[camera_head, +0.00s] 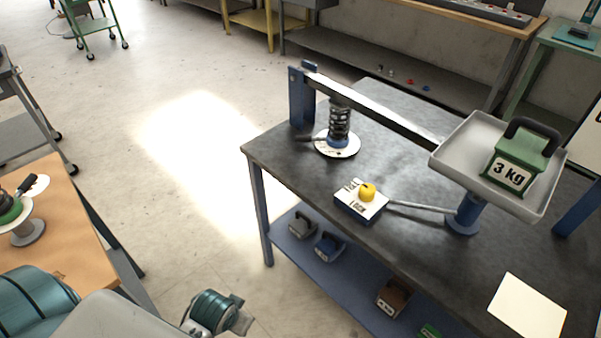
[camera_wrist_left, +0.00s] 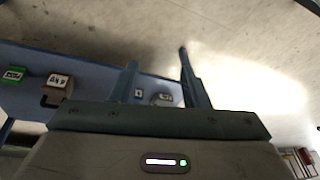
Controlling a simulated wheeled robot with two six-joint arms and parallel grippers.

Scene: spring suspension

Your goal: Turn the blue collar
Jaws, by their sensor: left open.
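The blue collar (camera_head: 338,141) is a low ring at the foot of a black coil spring (camera_head: 340,120) on the dark bench, over a white disc (camera_head: 345,152). A dark rod (camera_head: 310,138) sticks out from it to the left. A flat beam (camera_head: 375,105) from a blue post (camera_head: 300,97) passes over the spring to a grey tray (camera_head: 460,140) with a green 3 kg weight (camera_head: 518,160). My left gripper (camera_wrist_left: 158,58) is open and empty in the left wrist view, above the lower shelf and floor, away from the collar. The right gripper is out of view.
A lock box (camera_head: 358,208) with a yellow knob (camera_head: 367,191) sits near the bench's front edge; a rod runs from it to the blue tray support (camera_head: 465,215). Several weights lie on the blue lower shelf (camera_head: 285,240). A wooden table (camera_head: 70,225) stands at left.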

